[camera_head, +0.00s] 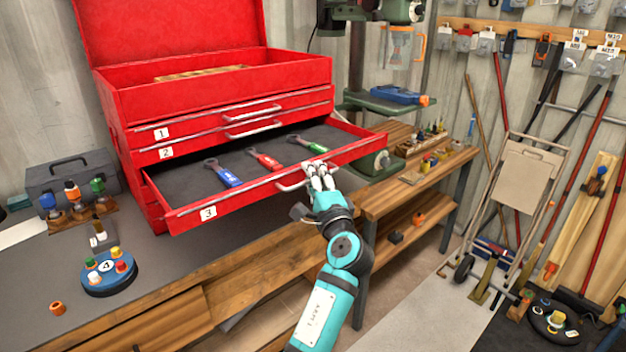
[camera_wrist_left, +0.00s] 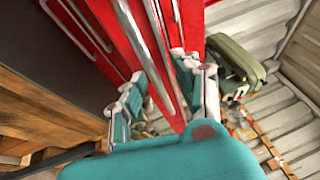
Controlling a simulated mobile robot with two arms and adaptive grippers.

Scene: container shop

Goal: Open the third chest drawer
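The red tool chest (camera_head: 225,110) stands on the workbench with its top lid up. Its third drawer (camera_head: 255,191), labelled 3, is pulled well out; drawers 1 and 2 are closed. Tools with blue, red and green handles lie on its dark liner. My left gripper (camera_head: 318,175) is at the right part of the third drawer's metal handle (camera_head: 291,184). In the left wrist view, the fingers of my left gripper (camera_wrist_left: 165,85) are apart, with red drawer front and metal bars showing between them. Whether a finger touches the handle is unclear. My right gripper is out of view.
A round blue stand marked 4 (camera_head: 109,272) and a grey toolbox (camera_head: 72,176) are on the bench at left. A green drill press (camera_head: 385,105) and a lower wooden bench (camera_head: 420,180) are at right. A folding cart (camera_head: 520,190) leans farther right.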

